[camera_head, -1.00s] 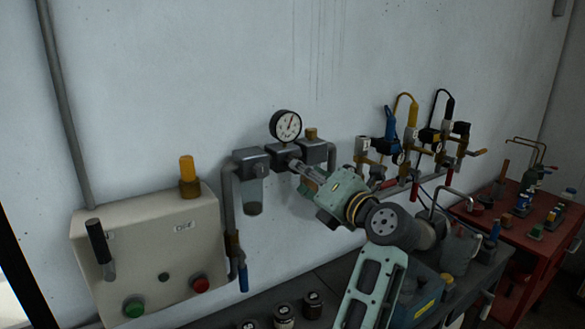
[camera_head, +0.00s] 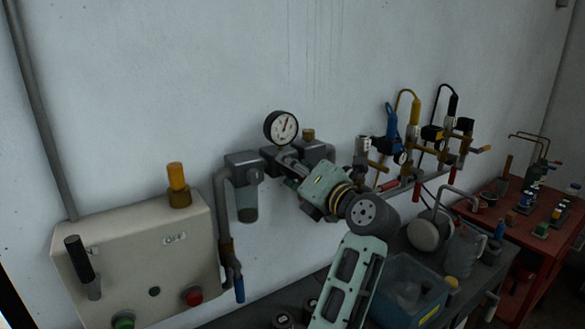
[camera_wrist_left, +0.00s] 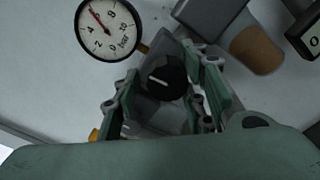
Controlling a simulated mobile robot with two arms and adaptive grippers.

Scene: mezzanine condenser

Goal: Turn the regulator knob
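The regulator knob (camera_wrist_left: 167,79) is black with a white mark and faces the left wrist camera. It sits on a grey regulator body, just beside the round pressure gauge (camera_wrist_left: 108,28). The gauge also shows in the head view (camera_head: 281,128), above the pipe fittings. My left gripper (camera_wrist_left: 163,92) is open, with one finger on each side of the knob and small gaps visible between. In the head view my left gripper (camera_head: 289,165) reaches the regulator from the lower right and hides the knob. My right gripper is in neither view.
A beige control box (camera_head: 140,256) with a lever and buttons is at left. A clear-bowled filter (camera_head: 246,190) hangs left of the gripper. Valves with coloured hoses (camera_head: 415,112) are to the right. A blue bin (camera_head: 408,290) and red table (camera_head: 540,222) stand lower right.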

